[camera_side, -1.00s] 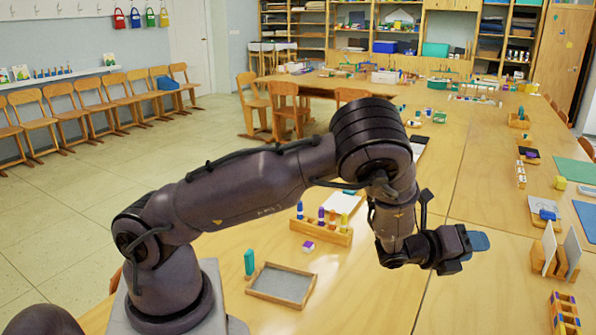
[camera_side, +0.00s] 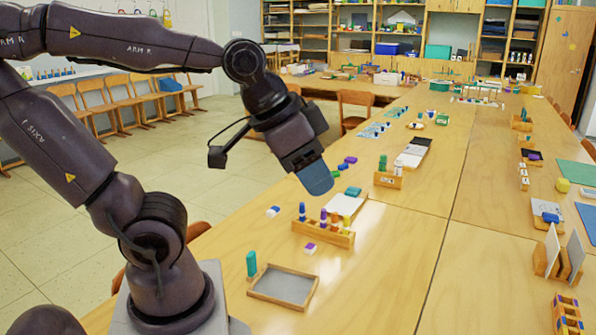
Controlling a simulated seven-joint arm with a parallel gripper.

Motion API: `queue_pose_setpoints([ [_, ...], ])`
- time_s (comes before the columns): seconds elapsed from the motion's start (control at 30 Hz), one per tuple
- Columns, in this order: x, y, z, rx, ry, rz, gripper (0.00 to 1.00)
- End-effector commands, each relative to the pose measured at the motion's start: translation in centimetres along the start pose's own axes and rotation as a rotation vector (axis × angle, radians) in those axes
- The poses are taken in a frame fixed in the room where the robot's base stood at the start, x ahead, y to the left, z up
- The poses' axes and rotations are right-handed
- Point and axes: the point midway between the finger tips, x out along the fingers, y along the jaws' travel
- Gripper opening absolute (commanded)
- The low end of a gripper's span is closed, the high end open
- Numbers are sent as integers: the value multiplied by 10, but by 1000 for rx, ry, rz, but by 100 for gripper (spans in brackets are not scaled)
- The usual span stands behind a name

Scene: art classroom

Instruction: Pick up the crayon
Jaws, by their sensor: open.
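My gripper (camera_side: 316,178) is raised above the table at the picture's centre, with a blue fingertip pointing down and to the right. I see nothing held in it. Below it, a wooden holder (camera_side: 325,237) carries several upright crayon-like sticks, among them a blue one (camera_side: 302,212) and a purple one (camera_side: 323,218). A teal stick (camera_side: 251,263) stands upright beside a shallow grey tray (camera_side: 285,287). I cannot tell which of these is the task's crayon. The gripper appears apart from all of them.
Small blocks lie near the holder: a purple-and-white one (camera_side: 310,248), a blue-and-white one (camera_side: 273,211) and a teal one (camera_side: 353,191). Another wooden holder (camera_side: 388,180) stands further back. The table (camera_side: 385,265) is clear right of the tray.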

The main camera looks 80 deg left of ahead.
Motion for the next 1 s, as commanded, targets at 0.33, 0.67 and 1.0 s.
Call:
queue_pose_setpoints([
  [0.33,-10,2,19,-63,-36,-15,42],
  [0.67,-10,2,18,-60,-38,-14,47],
  [1.0,57,-15,40,-49,-391,-43,47],
])
